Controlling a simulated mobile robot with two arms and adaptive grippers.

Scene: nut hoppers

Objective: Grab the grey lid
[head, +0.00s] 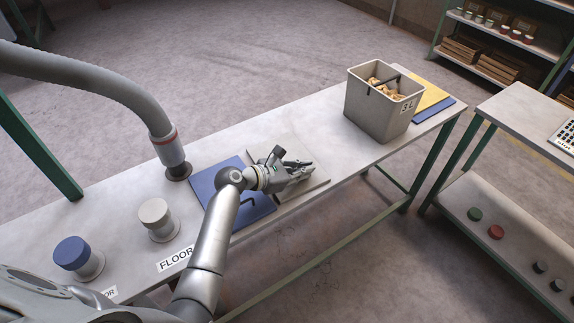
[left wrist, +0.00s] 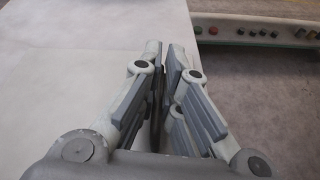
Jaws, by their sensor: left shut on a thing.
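The grey lid (head: 318,186) is a flat pale square plate on the white table, beside a blue lid (head: 213,191) with a black handle (head: 249,203). My left gripper (head: 303,168) is over the grey lid and covers its middle. In the left wrist view my left gripper (left wrist: 168,62) has its fingers close together, with a thin dark upright piece (left wrist: 157,112) between them. It looks like the grey lid's handle, mostly hidden by the fingers. I cannot tell whether the lid is raised off the table. My right gripper is not in view.
A grey bin (head: 376,113) with brown pieces stands at the table's far end, near a yellow board (head: 432,97) and a blue one (head: 434,111). A blue knob (head: 72,253), a white knob (head: 154,213) and a thick grey hose (head: 110,71) are on the left. Table between lid and bin is clear.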

